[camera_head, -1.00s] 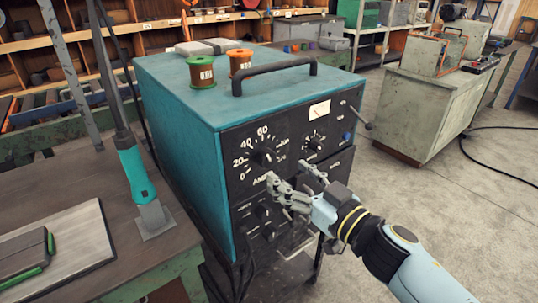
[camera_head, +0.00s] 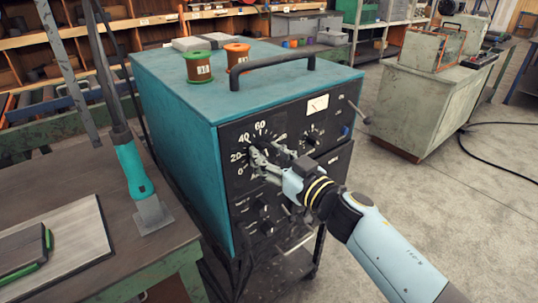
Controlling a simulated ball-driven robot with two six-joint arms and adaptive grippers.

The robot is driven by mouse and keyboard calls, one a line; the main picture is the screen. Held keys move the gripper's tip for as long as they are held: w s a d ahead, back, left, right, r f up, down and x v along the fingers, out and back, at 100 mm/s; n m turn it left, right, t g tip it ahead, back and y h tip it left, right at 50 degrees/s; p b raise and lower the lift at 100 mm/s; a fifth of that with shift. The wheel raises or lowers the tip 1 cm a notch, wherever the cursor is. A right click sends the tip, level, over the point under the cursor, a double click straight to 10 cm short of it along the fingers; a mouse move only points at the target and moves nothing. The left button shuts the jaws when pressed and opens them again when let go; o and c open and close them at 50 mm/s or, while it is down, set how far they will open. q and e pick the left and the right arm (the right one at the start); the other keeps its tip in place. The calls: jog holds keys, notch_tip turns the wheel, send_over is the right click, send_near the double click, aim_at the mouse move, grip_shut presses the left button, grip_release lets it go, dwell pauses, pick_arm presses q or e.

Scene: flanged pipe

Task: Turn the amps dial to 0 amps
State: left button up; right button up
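The amps dial (camera_head: 260,143) is on the front panel of the teal welding machine (camera_head: 178,130), with white numbers 0, 20, 40 and 60 around its upper left. My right gripper (camera_head: 262,156) is in front of this dial, its fingers covering most of the knob and the lower right of the scale. The knob's pointer is hidden, so its setting cannot be read. The fingers are at or very near the knob; I cannot tell if they touch or grip it. My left gripper is not in view.
A smaller dial (camera_head: 311,134) and a meter (camera_head: 317,106) sit right of the amps dial. More knobs lie below. A black handle (camera_head: 272,64) and two spools (camera_head: 199,68) are on top. A workbench (camera_head: 165,258) stands at left; open floor lies right.

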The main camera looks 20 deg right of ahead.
jog(key=c, duration=0.4)
jog(key=shift+n, duration=0.3)
jog(key=shift+c, duration=0.2)
jog(key=n, duration=0.3)
jog(key=shift+n+p, duration=0.3)
jog(key=shift+p, duration=0.1)
jog(key=n, duration=0.5)
jog(key=shift+s+a+f, duration=0.1)
jog(key=n+b, duration=0.2)
jog(key=n, duration=0.9)
jog(key=shift+f, duration=0.2)
jog(key=shift+n, duration=0.3)
jog(key=o, duration=1.1)
